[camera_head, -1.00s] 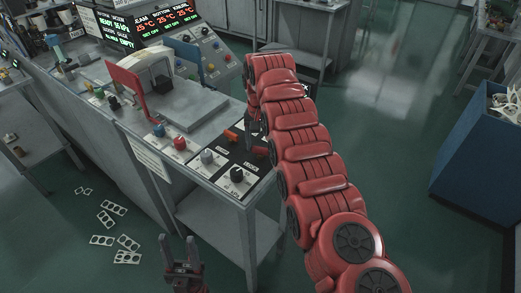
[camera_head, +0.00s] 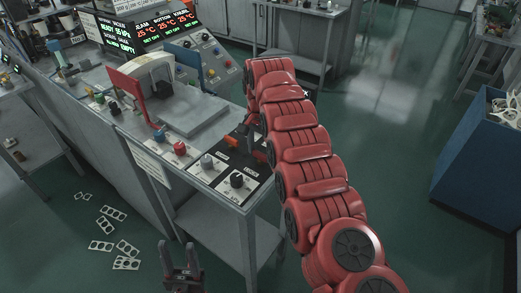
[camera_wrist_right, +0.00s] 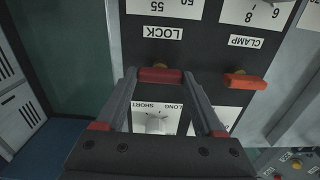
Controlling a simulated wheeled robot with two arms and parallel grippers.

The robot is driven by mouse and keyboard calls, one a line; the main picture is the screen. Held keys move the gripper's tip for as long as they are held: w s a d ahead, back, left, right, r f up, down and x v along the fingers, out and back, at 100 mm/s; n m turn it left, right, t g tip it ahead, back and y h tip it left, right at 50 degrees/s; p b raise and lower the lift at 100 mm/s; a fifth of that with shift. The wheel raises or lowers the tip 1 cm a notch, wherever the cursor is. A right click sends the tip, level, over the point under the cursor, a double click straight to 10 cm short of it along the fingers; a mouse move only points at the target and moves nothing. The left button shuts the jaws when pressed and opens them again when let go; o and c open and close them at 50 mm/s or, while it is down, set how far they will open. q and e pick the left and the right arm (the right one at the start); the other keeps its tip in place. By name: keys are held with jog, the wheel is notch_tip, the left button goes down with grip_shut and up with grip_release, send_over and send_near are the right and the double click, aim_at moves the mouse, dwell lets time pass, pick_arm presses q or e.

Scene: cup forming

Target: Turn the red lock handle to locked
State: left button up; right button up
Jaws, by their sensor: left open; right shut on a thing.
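The red lock handle (camera_wrist_right: 160,75) lies crosswise under the LOCK label in the right wrist view, on a black panel (camera_wrist_right: 190,52). My right gripper (camera_wrist_right: 160,78) has one finger at each end of it and is shut on it. In the head view my right gripper (camera_head: 251,132) is down at the panel on the machine's near right corner, and my own red arm hides part of it. An orange clamp handle (camera_wrist_right: 246,82) sits to the right, apart from my fingers. My left gripper (camera_head: 179,252) is open and empty, low in front of the machine.
A white dial (camera_wrist_right: 155,122) marked SHORT and LONG sits below the lock handle in the right wrist view. Black (camera_head: 237,180), grey and red knobs line the machine's front edge. A blue bin (camera_head: 478,165) stands at right. White cut-out scraps (camera_head: 125,248) lie on the floor.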

aim_at(261, 153)
jog(key=shift+r, duration=0.1)
jog(key=o, duration=1.4)
notch_tip(261, 153, up, 17)
jog(key=p, duration=1.6)
jog(key=shift+r, duration=0.15)
